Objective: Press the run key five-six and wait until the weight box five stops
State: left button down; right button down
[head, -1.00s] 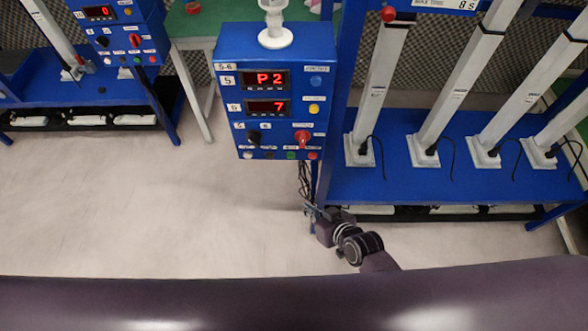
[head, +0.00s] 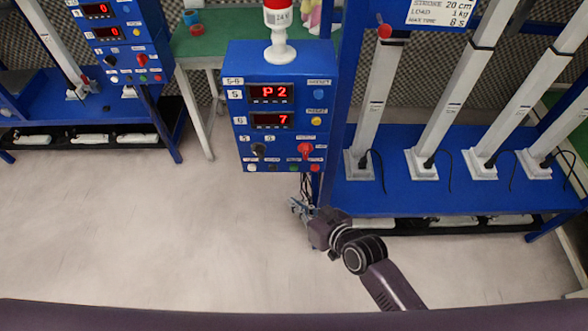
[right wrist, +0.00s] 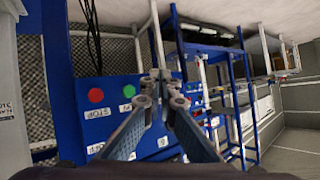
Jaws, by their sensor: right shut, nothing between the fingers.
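The blue control box marked 5-6 (head: 283,140) shows red P2 on its upper display (head: 269,93) and 7 on its lower one (head: 271,121). A green button (head: 293,168) and a red button (head: 314,168) sit in its bottom row. My right gripper (head: 298,207) is shut and empty, just below the box. In the right wrist view its fingertips (right wrist: 160,78) are near the green button (right wrist: 129,91), with the red button (right wrist: 96,95), labelled STOP, farther left. Contact cannot be told. Weight box five cannot be singled out. My left gripper is not in view.
Several slanted white columns (head: 384,100) stand on a blue bench (head: 400,200) right of the box. Another blue control box (head: 117,35) is at upper left. The floor (head: 120,220) at left is clear.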

aim_at(294, 168)
jog(key=w+b, duration=0.3)
jog(key=w, duration=0.5)
jog(key=shift+s, duration=0.1)
dwell(0.7)
dwell(0.6)
jog(key=shift+w, duration=0.45)
